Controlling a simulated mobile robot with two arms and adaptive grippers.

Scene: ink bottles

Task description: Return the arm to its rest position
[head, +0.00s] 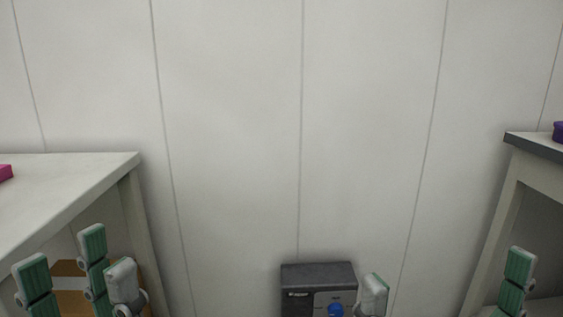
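My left gripper (94,271) is at the lower left, below the height of the left table's top. Its green-and-grey fingers point up and stand apart, with nothing held between them. My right gripper (445,280) is at the lower right, cut by the bottom edge. One finger shows near the dark box and one near the right table, spread wide with nothing seen between them. Both palms and arms are out of view.
A pale table (85,168) at left has a pink item (5,172) at the picture edge. A table (535,146) at right has a purple item (558,132). A dark box (318,274) stands low by the panelled wall (235,120). A brown carton (68,268) sits behind my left gripper.

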